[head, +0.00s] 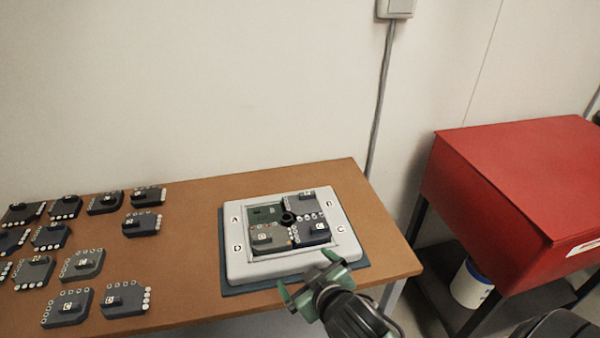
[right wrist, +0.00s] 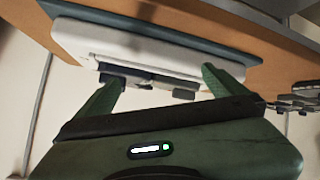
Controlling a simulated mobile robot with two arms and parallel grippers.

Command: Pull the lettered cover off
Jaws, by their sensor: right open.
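The lettered cover (head: 236,262) is a light grey rectangular frame with A, B, C and D around its opening. It lies on a dark blue-grey base (head: 352,266) near the table's right end. In its opening sit dark modules (head: 300,204), a green board (head: 262,214) and a round black post (head: 288,218). My right gripper (head: 308,273) is open and empty at the cover's front edge, near the C corner. In the right wrist view the cover (right wrist: 90,38) appears upside down beyond my two green fingers (right wrist: 164,74); contact cannot be told. My left gripper is not in view.
Several loose dark modules (head: 82,264) lie on the left half of the brown table (head: 190,270). A red cabinet (head: 510,170) stands to the right, with a white container (head: 470,284) below it. Bare table lies between the modules and the base.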

